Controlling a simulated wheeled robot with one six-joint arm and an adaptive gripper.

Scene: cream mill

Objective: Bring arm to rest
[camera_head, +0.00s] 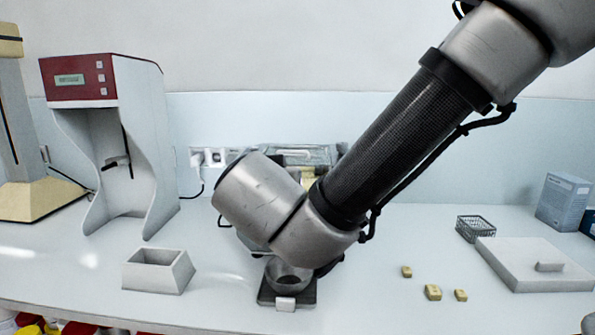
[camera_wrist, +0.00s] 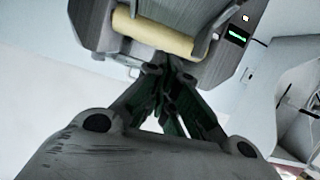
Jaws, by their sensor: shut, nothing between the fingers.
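My arm reaches in from the upper right of the head view and bends low over the counter (camera_head: 220,225). My gripper is hidden behind my arm in that view. In the wrist view my gripper (camera_wrist: 165,90) shows with its fingers together and nothing between them. It points towards a grey machine (camera_wrist: 92,25) with a cream roller (camera_wrist: 155,35) and a small green display. I cannot tell from this view whether the fingers touch the machine.
A red-topped dispenser (camera_head: 80,80) stands at left, with an open grey box (camera_head: 158,272) in front. A small dark stand (camera_head: 302,300) sits below my arm. At right are several small tan blocks (camera_head: 432,292), a flat grey lidded box (camera_head: 525,265) and a wire basket (camera_head: 475,228).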

